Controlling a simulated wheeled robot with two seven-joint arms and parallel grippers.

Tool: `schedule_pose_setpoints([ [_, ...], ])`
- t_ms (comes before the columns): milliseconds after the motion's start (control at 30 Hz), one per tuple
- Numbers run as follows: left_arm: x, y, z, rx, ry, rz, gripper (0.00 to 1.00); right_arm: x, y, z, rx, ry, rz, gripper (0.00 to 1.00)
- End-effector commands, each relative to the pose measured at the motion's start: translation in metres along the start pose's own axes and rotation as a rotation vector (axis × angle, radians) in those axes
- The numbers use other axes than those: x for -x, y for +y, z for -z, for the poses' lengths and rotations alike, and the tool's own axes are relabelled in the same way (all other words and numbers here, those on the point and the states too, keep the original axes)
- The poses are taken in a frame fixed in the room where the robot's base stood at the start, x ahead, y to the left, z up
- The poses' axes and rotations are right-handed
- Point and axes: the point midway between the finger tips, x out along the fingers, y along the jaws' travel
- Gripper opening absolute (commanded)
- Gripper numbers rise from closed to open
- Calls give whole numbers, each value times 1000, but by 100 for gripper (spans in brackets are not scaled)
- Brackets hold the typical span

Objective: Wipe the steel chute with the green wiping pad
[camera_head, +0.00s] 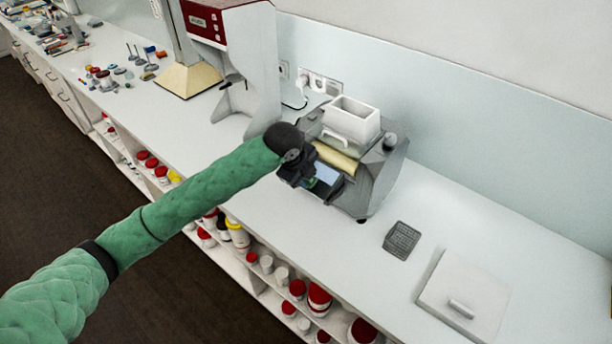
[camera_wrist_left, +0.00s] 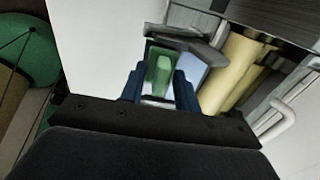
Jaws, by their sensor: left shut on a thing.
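The grey mill (camera_head: 385,178) stands on the white bench with a white hopper (camera_head: 352,118) on top and a cream roller (camera_head: 335,157) below it. The steel chute (camera_head: 327,173) slopes out under the roller and looks bluish. My left gripper (camera_head: 305,182) is at the chute's left side, shut on the green wiping pad. In the left wrist view the green pad (camera_wrist_left: 160,73) sits between the blue fingers, with the chute (camera_wrist_left: 189,74) behind and to its right. I cannot tell if the pad touches the chute. My right gripper is not in view.
A dark grey mesh tray (camera_head: 401,240) and a white panel with a handle (camera_head: 465,295) lie right of the mill. A tall red and grey machine (camera_head: 245,60) stands left of it. Shelves with red-lidded jars (camera_head: 318,297) are below. The bench front between is clear.

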Motion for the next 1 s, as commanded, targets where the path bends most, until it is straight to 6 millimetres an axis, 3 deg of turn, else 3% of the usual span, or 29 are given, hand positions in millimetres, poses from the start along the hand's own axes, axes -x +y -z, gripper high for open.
schedule_pose_setpoints([
  [667,-9,-1,0,0,0,0,14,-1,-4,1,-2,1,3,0],
  [1000,-7,-21,0,0,0,1,14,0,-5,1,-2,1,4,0],
])
